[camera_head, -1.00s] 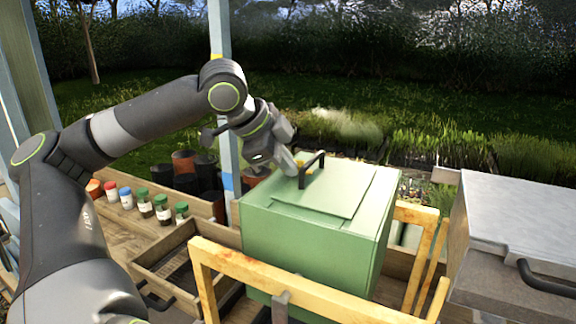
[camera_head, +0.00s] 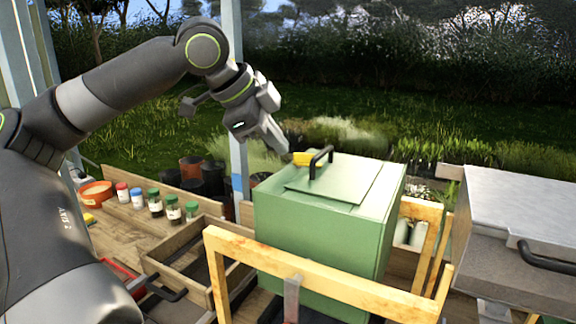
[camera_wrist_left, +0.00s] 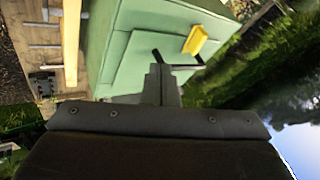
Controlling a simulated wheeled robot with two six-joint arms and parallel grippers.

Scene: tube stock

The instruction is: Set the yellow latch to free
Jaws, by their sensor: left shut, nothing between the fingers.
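The yellow latch (camera_head: 302,159) sits on top of the green box (camera_head: 322,228), beside the lid's black handle (camera_head: 320,160). In the left wrist view the yellow latch (camera_wrist_left: 195,40) shows as a flat tab on the green lid, near the black handle (camera_wrist_left: 178,66). My left gripper (camera_head: 281,150) is shut and empty, above and just left of the latch in the head view. In the left wrist view its fingertips (camera_wrist_left: 159,72) are close to the handle's end. I cannot tell whether they touch anything. My right gripper is not in view.
A wooden frame (camera_head: 330,276) stands around the green box. A grey-lidded box (camera_head: 520,215) is at the right. Several small jars (camera_head: 155,203) and an open wooden drawer (camera_head: 188,254) are at the left. A blue-grey post (camera_head: 239,150) rises behind my left wrist.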

